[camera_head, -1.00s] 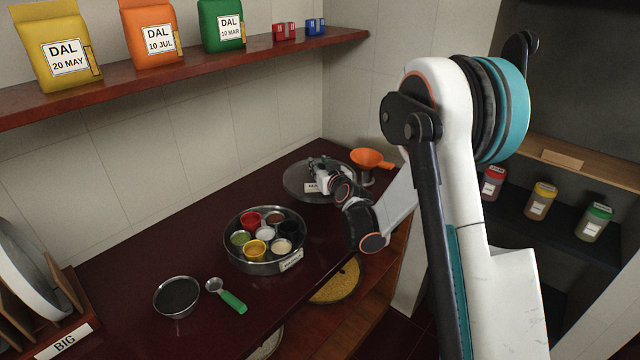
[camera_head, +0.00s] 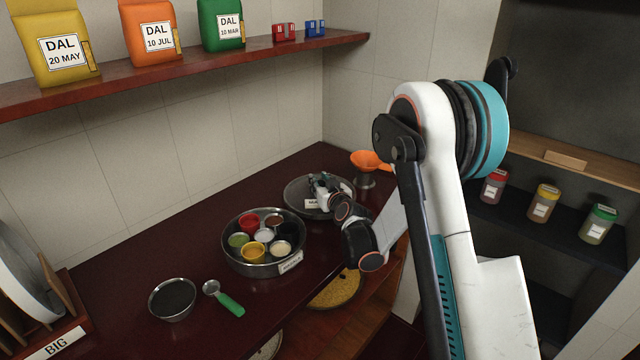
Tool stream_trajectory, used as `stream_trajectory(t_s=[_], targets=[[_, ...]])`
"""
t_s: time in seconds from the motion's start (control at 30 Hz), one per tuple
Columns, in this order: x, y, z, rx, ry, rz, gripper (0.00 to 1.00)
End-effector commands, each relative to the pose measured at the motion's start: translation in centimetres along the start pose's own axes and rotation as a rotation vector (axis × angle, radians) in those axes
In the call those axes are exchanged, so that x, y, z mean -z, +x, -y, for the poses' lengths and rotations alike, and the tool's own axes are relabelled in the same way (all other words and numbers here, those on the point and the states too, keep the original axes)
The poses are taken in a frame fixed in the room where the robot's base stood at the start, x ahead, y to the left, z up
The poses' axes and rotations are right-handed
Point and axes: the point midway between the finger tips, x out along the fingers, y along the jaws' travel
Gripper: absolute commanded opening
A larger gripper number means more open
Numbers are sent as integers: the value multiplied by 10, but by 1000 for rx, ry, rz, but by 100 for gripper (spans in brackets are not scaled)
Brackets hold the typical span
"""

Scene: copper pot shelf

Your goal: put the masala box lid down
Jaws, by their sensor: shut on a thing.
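The masala box lid (camera_head: 297,196) is a round grey metal disc at the back of the dark red counter, to the right of and behind the masala box. My gripper (camera_head: 322,190) is over the lid's middle and shut on it, though the fingertips are small and partly hidden by the wrist. A white label shows beside the gripper. I cannot tell whether the lid touches the counter. The open masala box (camera_head: 238,263) is a round steel tin with several small cups of coloured spices and a label on its front.
An orange funnel (camera_head: 366,160) on a metal holder stands just behind the lid. A dark bowl (camera_head: 172,300) and a green-handled scoop (camera_head: 229,302) lie at the front left. Dal packets (camera_head: 147,38) stand on the wall shelf. The counter (camera_head: 130,258) is clear left of the box.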

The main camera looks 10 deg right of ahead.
Motion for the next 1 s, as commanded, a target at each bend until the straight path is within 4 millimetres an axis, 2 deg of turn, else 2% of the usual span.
stream_trajectory(t_s=[0.2,0.23,0.3,0.67,0.87,1.0], targets=[[-4,1,0,0,0,1,0],[-4,0,0,1,0,1,30],[-5,0,0,1,1,2,46],[-5,0,1,3,1,4,46],[10,-3,1,2,1,3,46],[10,-34,0,1,2,2,46]])
